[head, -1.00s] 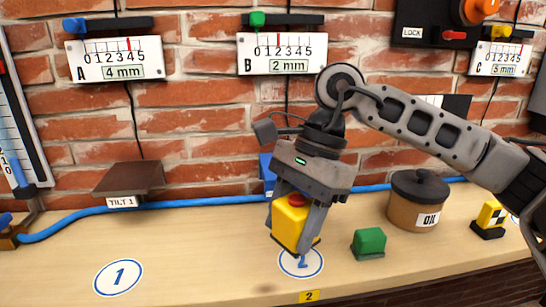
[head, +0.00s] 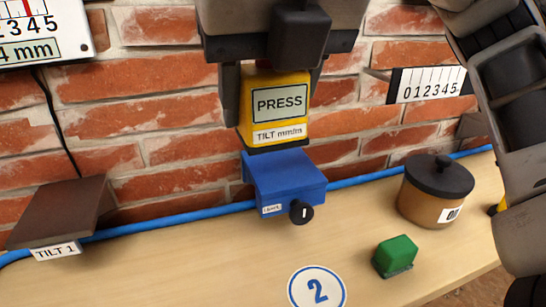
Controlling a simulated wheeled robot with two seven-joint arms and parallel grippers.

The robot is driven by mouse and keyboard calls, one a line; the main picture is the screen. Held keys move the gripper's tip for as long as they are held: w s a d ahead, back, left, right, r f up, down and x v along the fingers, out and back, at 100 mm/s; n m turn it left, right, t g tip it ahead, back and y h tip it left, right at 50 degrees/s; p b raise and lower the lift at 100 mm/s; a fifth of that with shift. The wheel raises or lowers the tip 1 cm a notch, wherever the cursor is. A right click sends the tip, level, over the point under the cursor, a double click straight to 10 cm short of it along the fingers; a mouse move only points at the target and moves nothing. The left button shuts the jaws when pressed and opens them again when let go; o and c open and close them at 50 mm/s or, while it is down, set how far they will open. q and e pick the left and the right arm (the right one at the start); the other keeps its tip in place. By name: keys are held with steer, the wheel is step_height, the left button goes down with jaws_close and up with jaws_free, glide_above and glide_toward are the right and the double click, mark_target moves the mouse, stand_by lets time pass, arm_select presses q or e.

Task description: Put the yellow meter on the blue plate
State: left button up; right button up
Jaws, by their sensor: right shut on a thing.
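The yellow meter (head: 276,108), with a grey screen reading PRESS and a label TILT mm/m, is held upright in my right gripper (head: 277,95), whose fingers close on its two sides. The blue plate (head: 286,178) sticks out from the brick wall just below it, with a black knob on its front. The meter's dark base shows right above the back part of the plate. I cannot tell whether the two touch. My left gripper is not in view.
A green block (head: 395,255) and a brown pot with a black lid (head: 436,190) stand on the bench at right. A brown plate marked TILT 1 (head: 68,212) is at left. A blue hose (head: 160,221) runs along the wall. The bench around disc 2 (head: 316,289) is clear.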

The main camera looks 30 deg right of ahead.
steer(key=w+d+f, duration=0.2)
steer(key=w+f, duration=0.1)
steer(key=w+d+f, duration=0.2)
steer(key=w+d, duration=0.1)
steer(key=w+d+f, duration=0.3)
steer(key=shift+w+d+f, duration=0.2)
steer(key=shift+w+f, duration=0.1)
steer(key=shift+w, duration=0.05)
steer(key=x, duration=0.3)
steer(key=shift+s+d+f, duration=0.15)
steer(key=shift+d+f, duration=0.1)
steer(key=shift+f, duration=0.45)
steer(key=shift+f, duration=0.2)
steer(key=o, duration=1.2)
